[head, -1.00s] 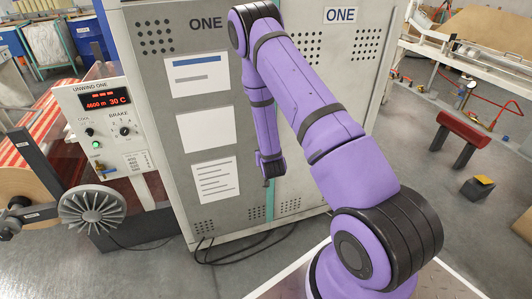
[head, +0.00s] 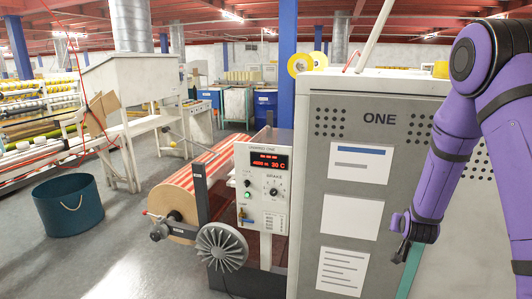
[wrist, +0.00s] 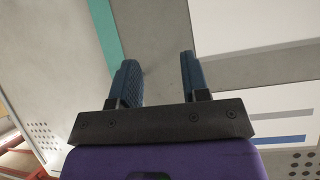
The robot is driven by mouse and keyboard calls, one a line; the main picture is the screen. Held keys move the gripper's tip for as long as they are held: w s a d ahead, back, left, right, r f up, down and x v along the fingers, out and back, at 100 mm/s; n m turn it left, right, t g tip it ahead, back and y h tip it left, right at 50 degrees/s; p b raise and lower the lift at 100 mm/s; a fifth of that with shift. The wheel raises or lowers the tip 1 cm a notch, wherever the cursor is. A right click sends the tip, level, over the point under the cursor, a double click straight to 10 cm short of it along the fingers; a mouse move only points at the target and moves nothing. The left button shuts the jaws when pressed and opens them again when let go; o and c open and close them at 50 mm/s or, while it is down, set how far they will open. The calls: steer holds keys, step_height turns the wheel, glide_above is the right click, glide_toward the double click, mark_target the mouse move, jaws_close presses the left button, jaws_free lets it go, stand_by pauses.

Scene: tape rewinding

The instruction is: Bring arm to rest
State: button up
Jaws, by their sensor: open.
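My purple arm hangs down at the right of the head view, in front of the grey cabinet marked ONE (head: 313,150). My gripper (head: 402,250) is at its lower end, beside the white papers on the cabinet door. In the wrist view my gripper (wrist: 160,75) shows two blue fingers set well apart with nothing between them. Beyond the fingers is a plain grey surface with a teal strip (wrist: 103,30) at the left.
The control panel (head: 264,185) with a red display stands left of the cabinet, beside a striped roll (head: 190,190) and a grey handwheel (head: 221,248). A dark teal bin (head: 68,205) stands on the floor at far left. Open floor lies between bin and roll.

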steer(key=s+a+r+n+g+y, duration=0.1)
steer(key=s+a+r, duration=0.25)
steer(key=r, duration=0.35)
steer(key=s+a+r+y, duration=0.1)
steer(key=s+a+r, duration=0.1)
steer(key=s+r, duration=0.35)
steer(key=s+a+r+n+g+y, duration=0.1)
steer(key=s+a+r, duration=0.2)
steer(key=r, duration=0.6)
steer(key=s+a+r+n+g, duration=0.1)
steer(key=s+r, duration=0.2)
steer(key=s, duration=0.5)
steer(key=s+a+r+n+g, duration=0.1)
steer(key=s+a+r, duration=0.1)
steer(key=s, duration=0.6)
steer(key=s+a+r+n+g+y, duration=0.1)
steer(key=s+r, duration=0.2)
steer(key=s, duration=0.6)
steer(key=shift+a+r, duration=0.3)
steer(key=shift+r, duration=0.1)
